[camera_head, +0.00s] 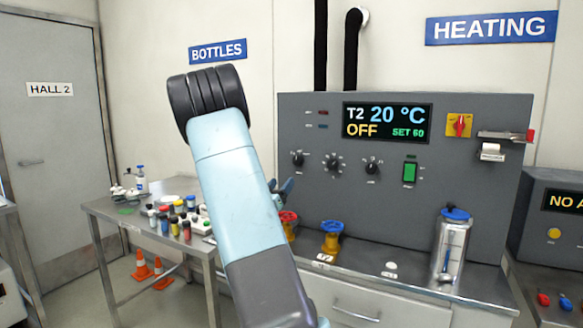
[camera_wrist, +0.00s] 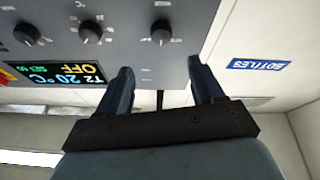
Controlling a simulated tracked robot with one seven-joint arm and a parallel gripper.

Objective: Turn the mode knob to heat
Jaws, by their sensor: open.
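The grey heating panel (camera_head: 430,215) carries three black knobs in a row: a left knob (camera_head: 297,158), a middle knob (camera_head: 333,162) and a right knob (camera_head: 371,167). Their labels are too small to read, so I cannot tell which is the mode knob. The display (camera_head: 388,120) reads T2, 20 °C, OFF, SET 60. In the upside-down wrist view, my gripper (camera_wrist: 160,66) is open and empty. Its fingers point at the panel, and one knob (camera_wrist: 162,30) appears just beyond the gap between the tips, apart from them. In the head view my arm hides most of the gripper.
A metal flask (camera_head: 452,250) with a blue lid stands on the counter at right. A side table (camera_head: 130,215) with bottles stands at left. A green switch (camera_head: 409,172) sits right of the knobs.

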